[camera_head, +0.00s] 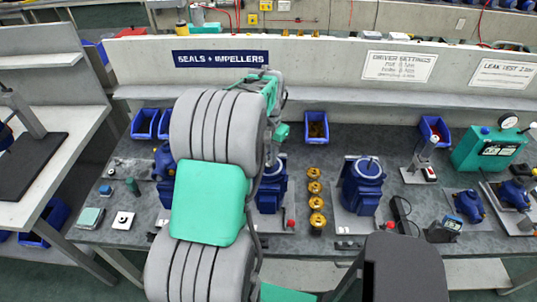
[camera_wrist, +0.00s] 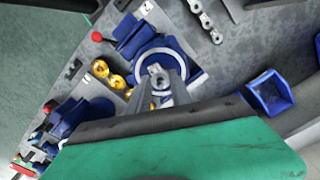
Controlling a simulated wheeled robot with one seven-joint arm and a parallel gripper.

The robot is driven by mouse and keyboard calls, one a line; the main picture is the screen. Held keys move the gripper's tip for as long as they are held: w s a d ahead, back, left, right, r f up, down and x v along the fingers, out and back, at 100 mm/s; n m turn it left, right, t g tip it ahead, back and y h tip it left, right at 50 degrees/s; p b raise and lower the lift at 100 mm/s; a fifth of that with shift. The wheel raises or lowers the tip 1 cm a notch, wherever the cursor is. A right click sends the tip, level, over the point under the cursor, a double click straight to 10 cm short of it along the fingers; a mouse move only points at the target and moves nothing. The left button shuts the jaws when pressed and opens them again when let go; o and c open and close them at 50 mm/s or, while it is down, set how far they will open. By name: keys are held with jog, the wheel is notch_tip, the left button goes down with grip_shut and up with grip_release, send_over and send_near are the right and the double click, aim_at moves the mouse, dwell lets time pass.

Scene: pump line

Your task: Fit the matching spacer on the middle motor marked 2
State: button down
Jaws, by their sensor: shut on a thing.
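The middle motor (camera_head: 270,195) is blue and stands upright on the bench, partly hidden by my arm. In the wrist view, a blue motor (camera_wrist: 193,72) with a pale round top lies right under the fingertips. My gripper (camera_wrist: 158,75) is shut over the centre of this top. It also shows in the head view (camera_head: 272,160), above the middle motor. The held piece is small and grey and mostly hidden by the fingers. I cannot tell whether it touches the shaft. No number mark is readable.
Several gold impellers (camera_head: 315,189) stand in a row right of the middle motor. Another blue motor (camera_head: 362,190) stands farther right. A blue bin (camera_head: 316,128) sits at the bench's back. Small tools and red-knobbed fixtures lie along the front.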

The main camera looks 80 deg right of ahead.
jog(key=shift+f, duration=0.15)
grip_release()
dwell(1.2)
dwell(0.3)
notch_tip(320, 180, up, 9)
jog(key=p, duration=0.5)
dwell(0.5)
